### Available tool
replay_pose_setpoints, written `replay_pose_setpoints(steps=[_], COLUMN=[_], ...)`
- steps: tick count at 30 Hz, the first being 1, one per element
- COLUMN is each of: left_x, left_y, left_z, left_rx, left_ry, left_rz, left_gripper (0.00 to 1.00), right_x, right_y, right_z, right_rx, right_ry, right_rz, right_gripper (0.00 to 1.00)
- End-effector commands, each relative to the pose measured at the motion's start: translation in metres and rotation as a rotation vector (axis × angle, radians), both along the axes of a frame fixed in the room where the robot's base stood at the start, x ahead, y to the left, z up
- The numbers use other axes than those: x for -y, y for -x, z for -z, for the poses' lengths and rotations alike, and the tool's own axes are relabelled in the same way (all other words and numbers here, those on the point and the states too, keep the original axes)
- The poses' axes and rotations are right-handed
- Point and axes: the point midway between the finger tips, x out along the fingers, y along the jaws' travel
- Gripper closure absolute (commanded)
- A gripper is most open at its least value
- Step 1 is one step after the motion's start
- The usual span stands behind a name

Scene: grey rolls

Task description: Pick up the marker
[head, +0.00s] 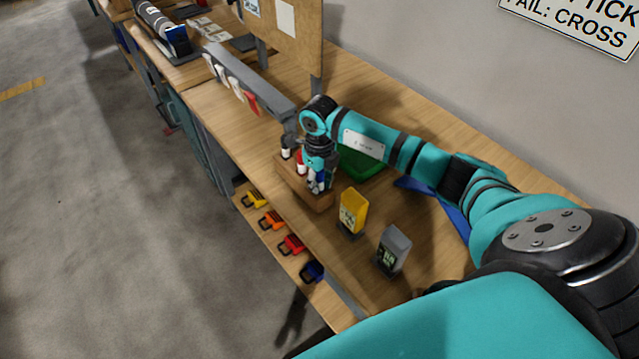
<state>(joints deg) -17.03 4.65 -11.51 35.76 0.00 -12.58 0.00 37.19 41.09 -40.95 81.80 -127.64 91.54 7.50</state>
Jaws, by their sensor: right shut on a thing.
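My right gripper (317,178) reaches down at a brown wooden holder (318,203) near the table's front edge. It is shut on what looks like a marker, mostly hidden by the fingers; blue and white show at the fingertips. I cannot tell whether the marker is still in the holder. A red-and-white piece (300,162), perhaps another marker, stands just left of the gripper. My left gripper is not in view.
A green tray (362,163) lies behind the holder. A yellow device (353,212) and a grey device (392,250) stand to its right. A grey rail (250,80) with hanging items is at the left. Coloured pieces (291,244) sit on a lower shelf.

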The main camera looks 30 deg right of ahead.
Motion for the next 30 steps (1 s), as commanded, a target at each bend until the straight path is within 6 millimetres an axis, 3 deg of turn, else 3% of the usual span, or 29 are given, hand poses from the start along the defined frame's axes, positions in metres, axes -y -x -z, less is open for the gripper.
replay_pose_setpoints(steps=[10, 22, 30], left_x=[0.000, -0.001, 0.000], left_y=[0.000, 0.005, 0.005], left_z=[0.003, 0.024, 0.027], left_rx=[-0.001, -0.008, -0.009], left_ry=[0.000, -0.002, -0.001], left_rz=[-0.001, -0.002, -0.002], left_gripper=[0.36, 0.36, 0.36], right_x=[0.000, 0.000, 0.000], right_y=[-0.001, -0.001, 0.000], right_z=[-0.007, -0.080, -0.101], right_rx=[0.003, 0.005, 0.000], right_ry=[0.000, 0.001, 0.000], right_rz=[0.000, -0.001, 0.000], right_gripper=[1.00, 1.00, 1.00])
